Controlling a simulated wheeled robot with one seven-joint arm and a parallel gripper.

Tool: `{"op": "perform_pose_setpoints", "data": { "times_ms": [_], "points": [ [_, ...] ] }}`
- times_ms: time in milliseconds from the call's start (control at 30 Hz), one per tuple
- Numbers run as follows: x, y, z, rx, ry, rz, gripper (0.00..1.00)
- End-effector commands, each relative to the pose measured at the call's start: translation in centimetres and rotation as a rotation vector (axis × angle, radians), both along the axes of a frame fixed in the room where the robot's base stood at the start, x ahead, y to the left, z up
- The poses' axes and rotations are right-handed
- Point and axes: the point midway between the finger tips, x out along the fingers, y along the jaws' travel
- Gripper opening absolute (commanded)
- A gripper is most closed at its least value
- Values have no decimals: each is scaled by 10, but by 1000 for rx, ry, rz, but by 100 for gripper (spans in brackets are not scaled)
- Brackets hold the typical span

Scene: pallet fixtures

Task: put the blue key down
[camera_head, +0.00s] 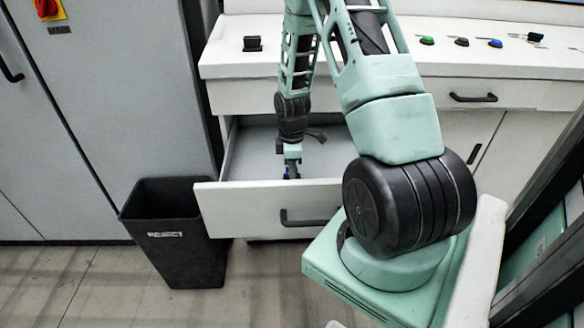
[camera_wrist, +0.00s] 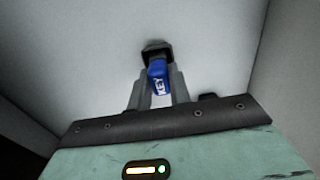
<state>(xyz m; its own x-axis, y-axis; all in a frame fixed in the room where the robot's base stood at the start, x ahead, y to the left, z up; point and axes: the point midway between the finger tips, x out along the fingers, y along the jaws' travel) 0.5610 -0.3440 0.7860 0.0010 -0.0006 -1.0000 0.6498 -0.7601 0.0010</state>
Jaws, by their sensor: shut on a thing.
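The blue key (camera_wrist: 157,75), with white letters reading KEY, is between the fingers of my gripper (camera_wrist: 159,82) in the wrist view. My gripper is shut on it. A dark piece at the key's far end lies against or close above a pale surface; I cannot tell if it touches. In the head view my gripper (camera_head: 292,170) points down inside the open drawer (camera_head: 265,207), just behind its front panel. Only a small blue bit of the key shows there.
The drawer's walls stand close around my gripper. A black bin (camera_head: 175,238) stands left of the drawer. The white counter (camera_head: 232,62) above carries a black block (camera_head: 252,44) and green, blue and dark buttons. A grey cabinet (camera_head: 110,110) stands at the left.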

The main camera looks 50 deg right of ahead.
Motion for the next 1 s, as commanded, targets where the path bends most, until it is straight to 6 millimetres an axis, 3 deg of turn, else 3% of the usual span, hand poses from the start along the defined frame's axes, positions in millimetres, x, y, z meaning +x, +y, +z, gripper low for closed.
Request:
{"op": "perform_pose_setpoints", "data": {
  "times_ms": [167,200,267,667,1000],
  "points": [
    [0,0,-3,1,1,-1,0],
    [0,0,-3,1,1,-1,25],
    [0,0,-3,1,1,-1,41],
    [0,0,6,0,-1,-1,41],
    [0,-1,71,-2,-3,-2,41]
  ]
}}
